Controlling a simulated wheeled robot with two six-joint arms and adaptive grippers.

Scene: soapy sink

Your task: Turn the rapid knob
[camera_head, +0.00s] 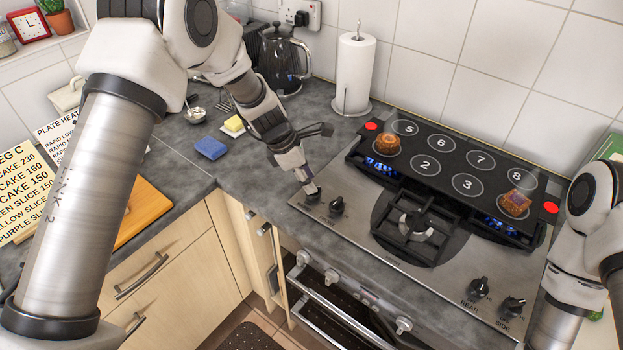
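The hob's steel panel (350,232) carries two dark knobs at its left. The leftmost knob (313,197) is partly covered by my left gripper (303,178), whose tip is right at its top. I cannot tell whether they touch or whether the fingers are shut. A second left knob (337,205) stands just right of it. No label can be read by either, so I cannot tell which is the rapid knob. At the front right are a knob labelled like "REAR" (479,287) and a "SIDE" knob (511,307). My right gripper is out of view; only its arm shows.
A black numbered plate (444,166) over blue flames bears a brown cake (387,144) and a brown-purple slice (515,203). A bare burner (415,226) lies in front. A paper roll (354,75), kettle (283,60) and blue sponge (211,148) stand behind and left.

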